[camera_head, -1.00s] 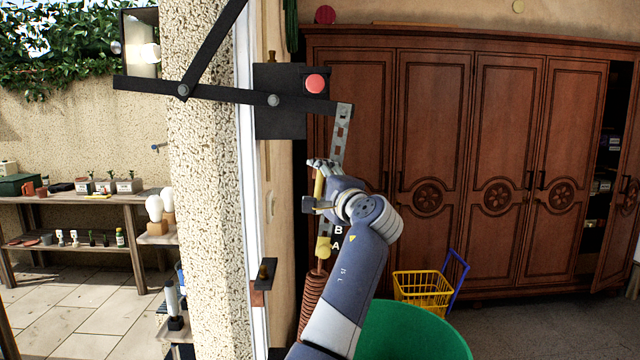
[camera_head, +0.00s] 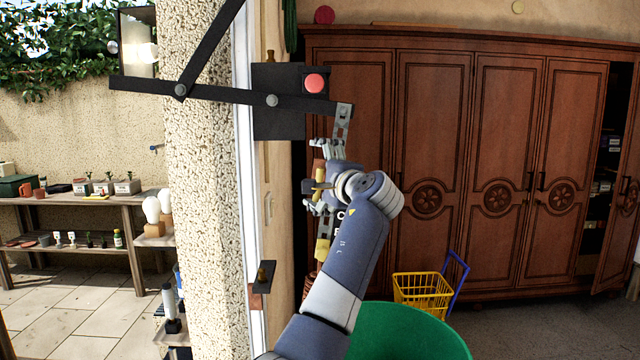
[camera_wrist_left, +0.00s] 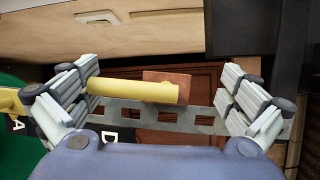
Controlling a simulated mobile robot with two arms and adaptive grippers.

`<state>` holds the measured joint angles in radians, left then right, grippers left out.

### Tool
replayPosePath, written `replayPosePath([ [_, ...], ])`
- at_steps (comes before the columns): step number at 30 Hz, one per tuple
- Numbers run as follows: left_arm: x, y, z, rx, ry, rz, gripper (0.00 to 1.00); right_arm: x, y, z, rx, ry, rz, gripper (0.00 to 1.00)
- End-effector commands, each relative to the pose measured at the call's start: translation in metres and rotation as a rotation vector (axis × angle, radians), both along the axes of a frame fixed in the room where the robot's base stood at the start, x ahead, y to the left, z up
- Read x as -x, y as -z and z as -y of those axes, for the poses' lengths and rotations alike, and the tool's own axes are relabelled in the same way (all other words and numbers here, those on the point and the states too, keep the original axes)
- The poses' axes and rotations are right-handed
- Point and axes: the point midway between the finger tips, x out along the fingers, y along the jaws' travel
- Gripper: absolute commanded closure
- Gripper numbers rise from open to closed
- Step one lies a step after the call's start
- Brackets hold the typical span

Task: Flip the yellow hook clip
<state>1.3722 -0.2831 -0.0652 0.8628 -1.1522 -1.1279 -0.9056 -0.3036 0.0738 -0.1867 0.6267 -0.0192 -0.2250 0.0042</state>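A yellow rod-shaped piece (camera_wrist_left: 135,91), likely the yellow hook clip, lies between the fingers of my left gripper (camera_wrist_left: 168,102) in the left wrist view. It also shows in the head view (camera_head: 320,190). A reddish-brown block (camera_wrist_left: 167,87) shows at its right end. My left gripper is open, its finger pairs wide apart on either side; whether one touches the rod's left end is unclear. A slotted metal strip (camera_wrist_left: 200,119) passes behind the rod; its top shows in the head view (camera_head: 343,115). No hook shape is discernible. My right gripper is not in view.
A black bar (camera_head: 215,94) and a black box with a red button (camera_head: 314,83) are above my gripper. A yellow piece (camera_head: 323,249) is below, near letter tags. A green round surface (camera_head: 410,335) and a yellow basket (camera_head: 422,290) are lower right. Wooden cabinets (camera_head: 433,160) stand behind.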

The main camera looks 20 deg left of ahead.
Motion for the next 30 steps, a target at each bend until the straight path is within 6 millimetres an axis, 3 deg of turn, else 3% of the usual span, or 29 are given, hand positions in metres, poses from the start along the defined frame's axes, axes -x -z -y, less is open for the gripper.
replayPosePath([
  [1,0.007,-0.053,0.005,-0.032,0.016,0.079,0.18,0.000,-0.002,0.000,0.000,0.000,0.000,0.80],
  [7,0.007,-0.078,0.007,-0.035,0.017,0.080,0.18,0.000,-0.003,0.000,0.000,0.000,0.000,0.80],
  [14,0.007,-0.084,0.008,-0.034,0.018,0.079,0.18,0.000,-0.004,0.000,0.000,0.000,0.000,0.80],
  [18,0.007,-0.085,0.008,-0.034,0.018,0.079,0.18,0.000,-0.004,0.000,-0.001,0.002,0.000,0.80],
  [19,-0.008,-0.009,-0.001,-0.008,0.001,-0.041,0.18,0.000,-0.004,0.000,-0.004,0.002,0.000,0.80],
  [30,0.007,-0.004,0.011,-0.009,0.002,-0.039,0.18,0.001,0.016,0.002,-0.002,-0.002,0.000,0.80],
])
